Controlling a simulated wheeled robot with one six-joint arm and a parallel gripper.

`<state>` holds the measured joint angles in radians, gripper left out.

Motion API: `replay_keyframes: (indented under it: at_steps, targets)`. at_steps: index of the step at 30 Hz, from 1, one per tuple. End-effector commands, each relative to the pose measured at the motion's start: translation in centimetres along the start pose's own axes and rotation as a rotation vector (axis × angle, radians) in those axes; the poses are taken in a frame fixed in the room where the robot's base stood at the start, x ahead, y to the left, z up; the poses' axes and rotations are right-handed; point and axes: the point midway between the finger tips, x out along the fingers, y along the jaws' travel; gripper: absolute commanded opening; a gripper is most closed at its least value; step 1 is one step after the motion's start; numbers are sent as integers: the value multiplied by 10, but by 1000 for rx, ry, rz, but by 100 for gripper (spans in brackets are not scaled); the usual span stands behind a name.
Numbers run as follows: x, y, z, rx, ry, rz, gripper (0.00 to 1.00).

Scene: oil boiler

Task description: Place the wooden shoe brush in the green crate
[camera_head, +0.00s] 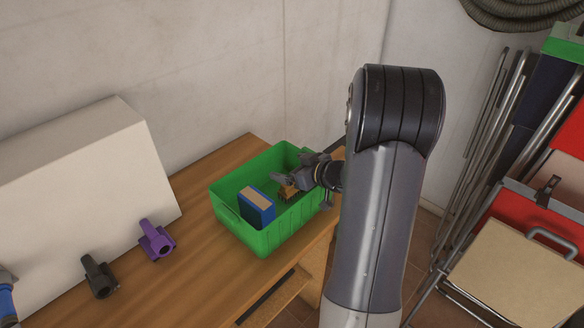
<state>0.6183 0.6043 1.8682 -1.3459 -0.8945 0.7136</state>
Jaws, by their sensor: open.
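The green crate (262,235) stands on the wooden table close to its right end. My gripper (287,184) reaches over the crate's right wall from the right, with its fingers inside the crate. It is open. A small brown thing (287,193), which looks like the wooden shoe brush, is in the crate at my fingertips. My gripper partly covers it, so I cannot tell whether the fingers touch it. A blue block with a tan top (257,204) also stands in the crate, at its front left.
A purple tool (157,240) and a dark grey tool (100,276) lie on the table (196,281) left of the crate. A large white box (78,190) stands behind them. A wall rises behind the table. Folding chairs (510,262) stand at the right.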

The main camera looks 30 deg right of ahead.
Motion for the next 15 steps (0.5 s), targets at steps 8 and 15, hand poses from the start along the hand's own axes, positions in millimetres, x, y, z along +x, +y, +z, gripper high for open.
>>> replay_keyframes:
  at_steps: [8, 15]
  targets:
    - [-52, 2, -7, 0, 2, 7, 90]
    - [-99, 1, -6, 1, 1, 6, 90]
